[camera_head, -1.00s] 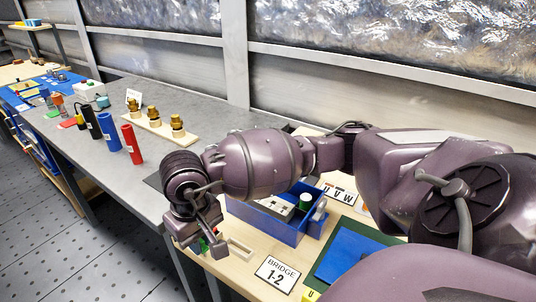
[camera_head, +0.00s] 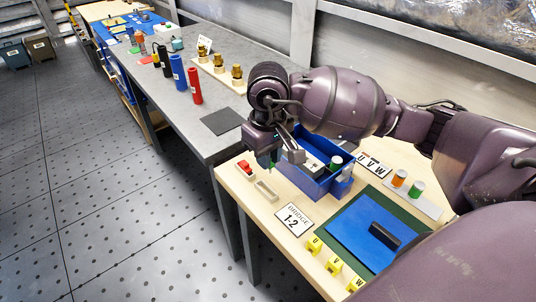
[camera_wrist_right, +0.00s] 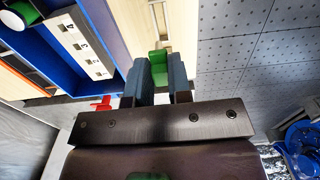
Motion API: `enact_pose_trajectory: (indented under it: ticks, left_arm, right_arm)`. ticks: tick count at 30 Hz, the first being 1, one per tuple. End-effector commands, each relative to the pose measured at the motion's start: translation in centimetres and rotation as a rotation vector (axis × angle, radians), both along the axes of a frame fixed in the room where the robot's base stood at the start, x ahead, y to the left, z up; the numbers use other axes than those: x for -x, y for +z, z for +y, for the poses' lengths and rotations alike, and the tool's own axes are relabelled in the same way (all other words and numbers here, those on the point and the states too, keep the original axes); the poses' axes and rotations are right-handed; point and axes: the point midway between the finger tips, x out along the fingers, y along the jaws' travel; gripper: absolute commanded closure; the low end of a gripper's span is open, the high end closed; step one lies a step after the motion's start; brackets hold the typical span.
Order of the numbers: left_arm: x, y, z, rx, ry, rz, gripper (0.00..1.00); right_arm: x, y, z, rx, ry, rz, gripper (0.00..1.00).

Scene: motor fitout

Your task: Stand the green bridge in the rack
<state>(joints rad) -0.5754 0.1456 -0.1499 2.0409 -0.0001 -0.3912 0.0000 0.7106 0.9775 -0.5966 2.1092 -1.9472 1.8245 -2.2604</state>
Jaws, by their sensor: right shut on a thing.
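The green bridge (camera_wrist_right: 158,60) is between the fingers of my right gripper (camera_wrist_right: 157,82), which is shut on it. In the head view, my right gripper (camera_head: 282,158) hangs just above the rack area, beside the blue box, and a bit of the green bridge (camera_head: 274,160) shows under it. The pale wooden rack has an empty slot (camera_head: 266,191) and, to its left, a place with a red piece (camera_head: 246,168) in it. The red piece (camera_wrist_right: 102,103) also shows left of the fingers in the wrist view. My left gripper is out of view.
A "BRIDGE 1-2" sign (camera_head: 293,220) lies in front. A blue mat (camera_head: 350,232) with a black bar (camera_head: 384,235) lies right. The grey table (camera_head: 190,120) adjoins at left.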

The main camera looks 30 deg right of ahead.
Motion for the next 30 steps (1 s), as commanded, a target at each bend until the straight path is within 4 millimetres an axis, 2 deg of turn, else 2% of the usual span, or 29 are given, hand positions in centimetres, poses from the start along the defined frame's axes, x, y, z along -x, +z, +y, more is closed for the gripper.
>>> enact_pose_trajectory:
  ticks: [8, 24, 30]
  left_arm:
    - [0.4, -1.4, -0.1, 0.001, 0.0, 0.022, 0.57]
    - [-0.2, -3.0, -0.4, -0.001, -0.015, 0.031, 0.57]
    - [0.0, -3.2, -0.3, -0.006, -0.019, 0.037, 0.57]
  right_arm:
    - [0.0, -1.3, 0.0, 0.001, 0.001, 0.004, 1.0]
    - [0.0, -5.5, 0.0, 0.001, 0.001, 0.005, 1.0]
    - [0.0, -5.9, 0.0, -0.001, 0.001, 0.001, 1.0]
